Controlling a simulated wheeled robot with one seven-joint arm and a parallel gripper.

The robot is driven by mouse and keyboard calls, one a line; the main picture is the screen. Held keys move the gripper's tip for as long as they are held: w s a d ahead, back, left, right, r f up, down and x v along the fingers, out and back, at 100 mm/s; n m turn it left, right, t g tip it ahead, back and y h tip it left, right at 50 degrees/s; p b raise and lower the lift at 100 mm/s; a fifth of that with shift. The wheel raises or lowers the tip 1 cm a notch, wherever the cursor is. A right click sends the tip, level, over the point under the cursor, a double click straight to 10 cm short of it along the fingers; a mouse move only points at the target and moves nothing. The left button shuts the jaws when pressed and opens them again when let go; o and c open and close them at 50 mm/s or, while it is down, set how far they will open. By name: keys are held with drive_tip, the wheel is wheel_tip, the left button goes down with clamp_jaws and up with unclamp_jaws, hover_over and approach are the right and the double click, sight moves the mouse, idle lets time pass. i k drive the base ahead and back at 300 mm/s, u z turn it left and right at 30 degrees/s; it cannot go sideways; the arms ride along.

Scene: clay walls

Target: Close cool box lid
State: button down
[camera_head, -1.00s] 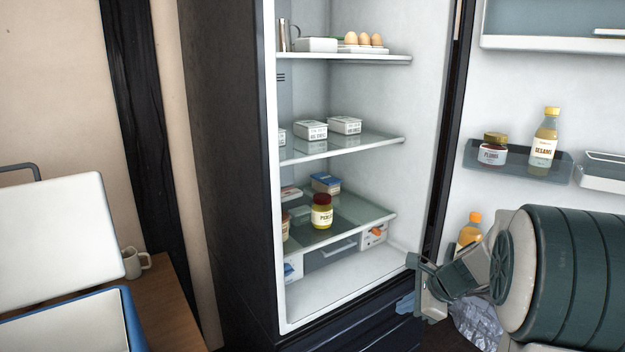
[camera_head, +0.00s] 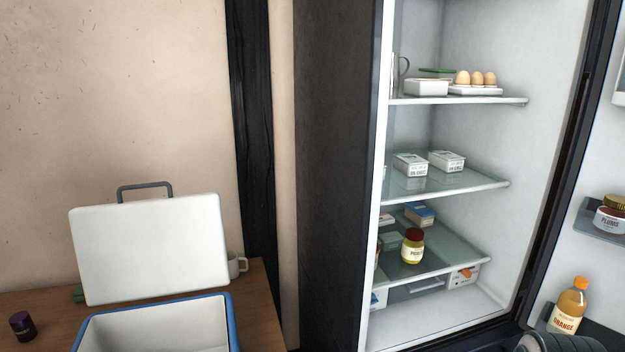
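The cool box (camera_head: 232,325) stands at the lower left on a wooden surface. It has a blue rim and a white inside, and the part I see inside looks empty. Its white lid (camera_head: 150,250) is open and stands upright behind the box, with a grey handle (camera_head: 146,187) at its top edge. The lower part of the box is cut off by the frame. My gripper is out of view; only a green piece of my arm shows at the lower right, by the fridge, far from the lid.
An open fridge (camera_head: 340,150) stands right of the box, holding eggs, cartons and jars. Its open door on the far right bears an orange bottle (camera_head: 569,307) and a jam jar (camera_head: 610,217). A mug (camera_head: 236,265) is behind the lid's right edge; a dark jar (camera_head: 23,326) is at left.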

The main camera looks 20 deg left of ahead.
sight(143, 249)
drive_tip(key=u, duration=0.4)
drive_tip(key=k, duration=0.5)
drive_tip(key=u, duration=1.25)
drive_tip(key=i, duration=0.8)
